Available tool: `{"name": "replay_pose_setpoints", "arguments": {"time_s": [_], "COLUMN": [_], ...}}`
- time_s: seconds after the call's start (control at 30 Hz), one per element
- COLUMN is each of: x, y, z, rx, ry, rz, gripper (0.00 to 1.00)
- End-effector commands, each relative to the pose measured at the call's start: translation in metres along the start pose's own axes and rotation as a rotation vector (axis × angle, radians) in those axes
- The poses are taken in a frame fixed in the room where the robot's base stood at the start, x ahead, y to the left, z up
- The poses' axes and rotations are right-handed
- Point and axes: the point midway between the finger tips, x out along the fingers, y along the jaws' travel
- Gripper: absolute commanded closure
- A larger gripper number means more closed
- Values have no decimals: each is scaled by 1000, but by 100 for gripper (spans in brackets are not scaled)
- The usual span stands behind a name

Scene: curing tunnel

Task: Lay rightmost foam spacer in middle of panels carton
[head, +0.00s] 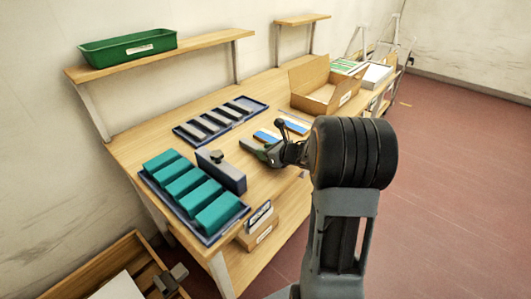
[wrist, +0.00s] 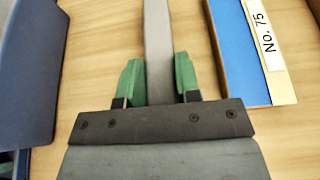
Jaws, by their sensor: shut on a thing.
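My gripper (head: 258,149) is low over the table, left of the blue panels. In the wrist view its green fingers (wrist: 158,78) are shut on a long grey foam spacer (wrist: 157,30), which points straight away from the palm. I cannot tell whether the spacer touches the table. Several more grey spacers (head: 205,124) lie in a dark blue tray farther back, with its right end looking bare. The open cardboard carton (head: 345,98), with flaps up and a white label, stands farther along the table; its floor is partly visible.
A blue panel (head: 267,136) lies near my gripper; the wrist view shows blue beside a "No. 75" label (wrist: 265,38). A tray of teal blocks (head: 190,185) and an upright blue-grey box (head: 222,172) stand left. A green bin (head: 128,48) is on the shelf.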

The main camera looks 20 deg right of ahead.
Motion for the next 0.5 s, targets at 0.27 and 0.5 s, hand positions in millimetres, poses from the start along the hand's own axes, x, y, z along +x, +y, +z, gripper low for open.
{"name": "replay_pose_setpoints", "arguments": {"time_s": [0.27,0.5], "x": [1,3], "y": [0,0], "z": [-3,-7], "rx": [-2,-2], "ry": [-1,-1], "rz": [0,-1], "gripper": [91,91]}}
